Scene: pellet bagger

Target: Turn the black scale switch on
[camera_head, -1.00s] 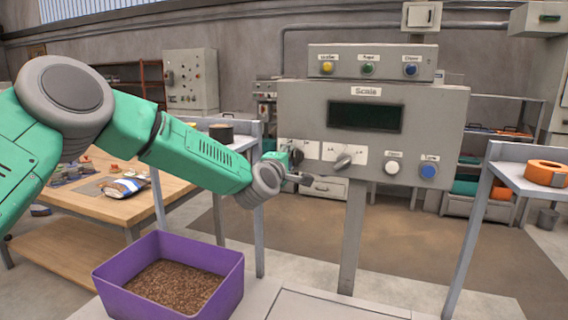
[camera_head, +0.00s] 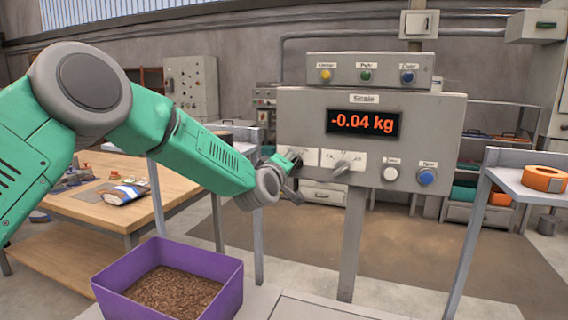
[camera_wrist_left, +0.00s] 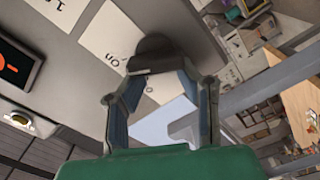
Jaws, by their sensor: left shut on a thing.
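The scale panel (camera_head: 445,115) is a grey box on a post, and its display (camera_head: 363,121) is lit with "-0.04 kg" in orange. The black scale switch (camera_wrist_left: 153,48) is a dark round knob on a white plate marked "On" at the panel's lower left. My left gripper (camera_head: 290,172) reaches the panel there from the left and largely hides the switch in the head view. In the left wrist view my left gripper (camera_wrist_left: 158,72) is shut on the switch, its fingers on either side of the handle. My right gripper is not in view.
A grey knob (camera_head: 343,167), a white button (camera_head: 390,173) and a blue button (camera_head: 427,176) sit right of the switch. A box with several coloured buttons (camera_head: 365,75) tops the panel. A purple bin (camera_head: 170,307) of brown pellets stands below my left arm.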

